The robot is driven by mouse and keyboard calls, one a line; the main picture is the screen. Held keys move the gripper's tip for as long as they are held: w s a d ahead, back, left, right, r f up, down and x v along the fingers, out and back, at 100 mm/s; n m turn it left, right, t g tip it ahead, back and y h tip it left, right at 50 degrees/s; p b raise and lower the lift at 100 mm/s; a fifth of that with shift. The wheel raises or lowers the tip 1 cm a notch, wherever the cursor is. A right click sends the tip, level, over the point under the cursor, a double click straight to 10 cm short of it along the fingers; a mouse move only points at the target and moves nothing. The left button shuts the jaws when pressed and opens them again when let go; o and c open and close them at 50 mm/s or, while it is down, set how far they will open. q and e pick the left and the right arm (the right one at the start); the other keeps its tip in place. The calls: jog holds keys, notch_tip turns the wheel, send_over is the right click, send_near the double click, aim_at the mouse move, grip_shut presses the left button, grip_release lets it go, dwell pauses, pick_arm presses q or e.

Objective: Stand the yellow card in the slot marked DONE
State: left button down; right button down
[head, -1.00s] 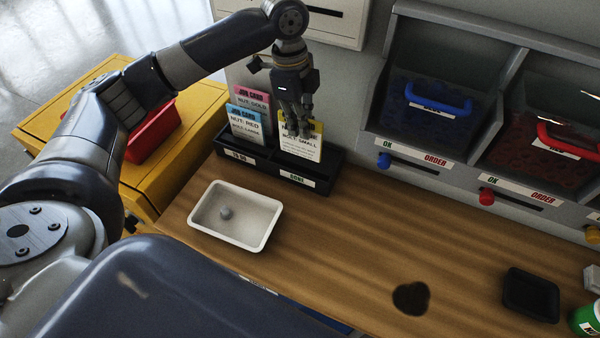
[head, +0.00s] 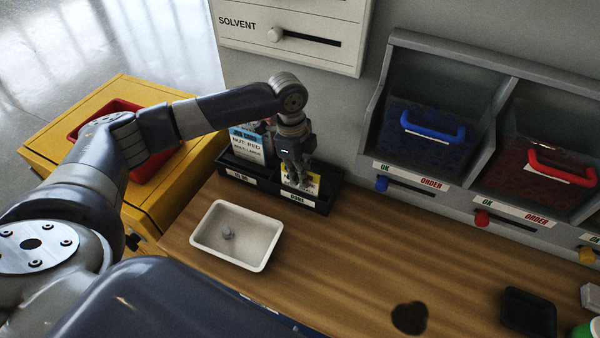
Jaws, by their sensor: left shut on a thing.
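The yellow card (head: 313,184) is low in the right compartment of the black card rack (head: 330,193), above the green DONE label (head: 297,198). Only its yellow upper part shows; the rest is hidden by the rack's front wall and the fingers. My left gripper (head: 298,181) is shut on the card, pointing down just over the rack. Whether the card touches the slot's bottom cannot be seen. My right gripper is not in view.
A blue job card (head: 246,142) stands in the rack's left compartment, close to my gripper. A white tray (head: 206,233) with a small grey piece sits in front. Bins with a blue handle (head: 432,128) and red handle (head: 562,166) stand right.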

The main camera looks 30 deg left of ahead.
pick_arm(q)
jog(key=c, duration=1.7)
grip_release()
jog(key=shift+f, duration=0.1)
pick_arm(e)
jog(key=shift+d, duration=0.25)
